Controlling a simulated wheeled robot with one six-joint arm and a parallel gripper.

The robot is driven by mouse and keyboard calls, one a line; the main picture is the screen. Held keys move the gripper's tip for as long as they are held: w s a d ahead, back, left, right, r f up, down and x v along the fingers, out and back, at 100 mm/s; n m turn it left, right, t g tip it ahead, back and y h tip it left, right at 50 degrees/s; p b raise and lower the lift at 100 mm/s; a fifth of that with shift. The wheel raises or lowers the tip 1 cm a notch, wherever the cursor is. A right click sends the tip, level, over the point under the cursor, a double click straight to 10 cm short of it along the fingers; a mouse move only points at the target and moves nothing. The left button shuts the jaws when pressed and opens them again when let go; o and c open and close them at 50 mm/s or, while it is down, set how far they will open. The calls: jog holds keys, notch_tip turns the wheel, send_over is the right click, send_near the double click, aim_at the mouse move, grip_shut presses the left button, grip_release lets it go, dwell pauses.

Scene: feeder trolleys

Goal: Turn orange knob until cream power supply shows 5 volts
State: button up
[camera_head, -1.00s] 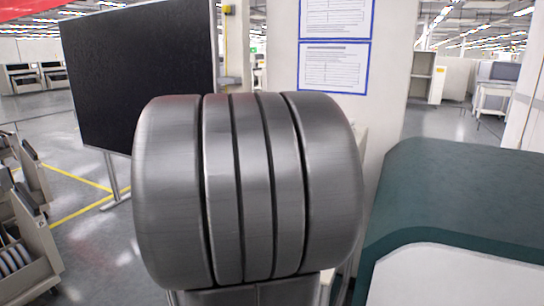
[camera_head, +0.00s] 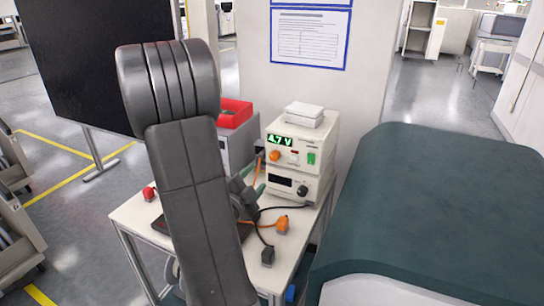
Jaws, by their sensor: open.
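The cream power supply (camera_head: 322,136) stands on a white table behind my arm. Its green display (camera_head: 281,140) appears to read 4.7 V. The orange knob (camera_head: 274,156) sits on its front face, below the display. My gripper (camera_head: 254,179) is partly hidden behind my dark grey arm; its finger ends show just left of and below the supply's front. It is open, and I see nothing held in it. It looks apart from the knob, though the depth gap is hard to judge.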

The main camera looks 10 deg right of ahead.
aim_at(273, 158)
jog(key=p+x, duration=0.3)
jog(key=x, duration=0.8)
jog(key=shift+w+d, duration=0.25)
jog(key=shift+c, duration=0.2)
jog(key=c, duration=0.9)
jog(key=shift+f, duration=0.1)
